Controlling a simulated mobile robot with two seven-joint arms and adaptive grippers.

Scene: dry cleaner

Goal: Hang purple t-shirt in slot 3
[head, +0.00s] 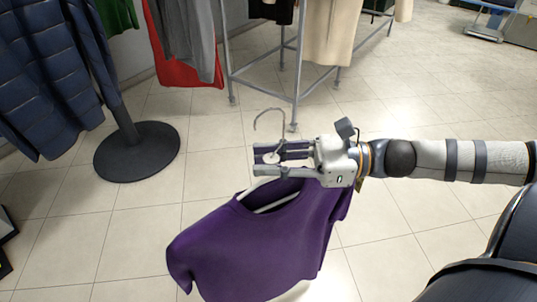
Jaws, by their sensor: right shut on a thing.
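The purple t-shirt (262,240) hangs on a white hanger (277,196) in the middle of the head view, tilted down to the left. My right gripper (262,161) comes in from the right and is shut on the hanger near the base of its metal hook (262,112). The hook sticks up above the fingers and is free. The shirt hangs clear in front of the tiled floor. My left gripper is not in view. No slot numbers can be read.
A grey metal clothes rack (264,82) on wheels stands behind, with beige, red and grey garments. A round black stand base (137,151) is at the left, beside a dark blue padded jacket (55,75).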

